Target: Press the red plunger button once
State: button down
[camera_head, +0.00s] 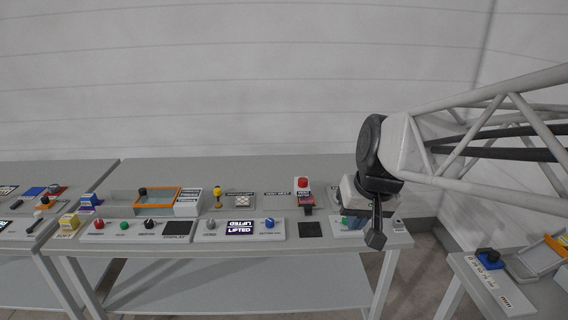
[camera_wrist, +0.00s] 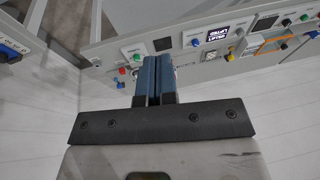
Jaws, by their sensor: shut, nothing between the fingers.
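A smaller red knob (camera_head: 98,224) is on the front-left panel; I cannot tell by labels which is the plunger. My gripper (camera_head: 375,239) is shut and empty, pointing down over the table's right end, to the right of the domed button and apart from it. In the wrist view its blue fingers (camera_wrist: 153,80) are together and hide part of the table. A small red part (camera_wrist: 122,71) shows left of the fingers; I cannot tell which item it is.
A blue knob (camera_head: 268,223) and a lit display reading LIFTED (camera_head: 239,228) are on the front panel. A yellow knob (camera_head: 217,193) and an orange-framed tray (camera_head: 158,197) stand farther left. Another table (camera_head: 520,295) is at the right, past a gap.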

jog(key=w+a+r+y, duration=0.1)
jog(key=w+a, duration=0.1)
jog(key=w, duration=1.3)
jog(key=m+t+y, duration=0.2)
jog(key=t+y, duration=0.1)
jog(key=t, duration=0.1)
send_over(304, 179)
notch_tip(304, 179, down, 14)
jog(key=shift+d+f, duration=0.1)
jog(key=shift+f, duration=0.05)
jog(key=shift+f, duration=4.3)
